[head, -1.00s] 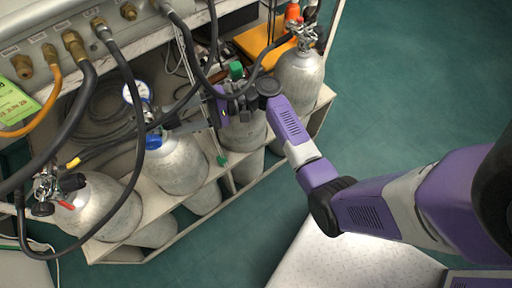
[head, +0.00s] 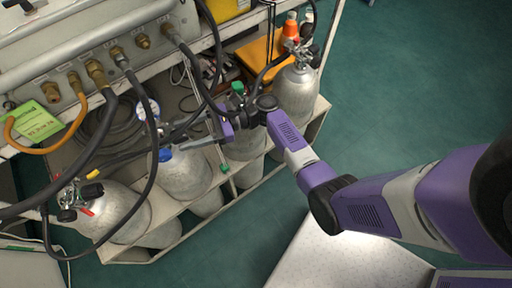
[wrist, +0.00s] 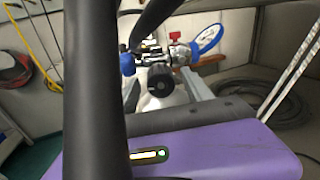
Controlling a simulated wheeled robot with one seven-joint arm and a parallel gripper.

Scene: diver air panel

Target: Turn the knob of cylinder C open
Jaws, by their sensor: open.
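Several grey cylinders stand in a rack in the head view; I cannot read which is cylinder C. My gripper (head: 204,151) is open, its fingers reaching left toward the cylinder with a blue knob (head: 165,155). In the wrist view, a valve with a black round knob (wrist: 160,80) lies between the grey fingers, apart from them as far as I can see. A blue knob (wrist: 127,63) is at its left, and a blue-rimmed gauge (wrist: 207,38) and a small red handle (wrist: 175,36) are above right. A black hose hides part of the valve.
Black hoses (head: 118,110) run from the panel (head: 70,60) down to the cylinders, close to my gripper. A cylinder with a green knob (head: 238,88) stands beside my wrist. Another cylinder (head: 295,92) is at the right end. Green floor (head: 400,80) lies open at right.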

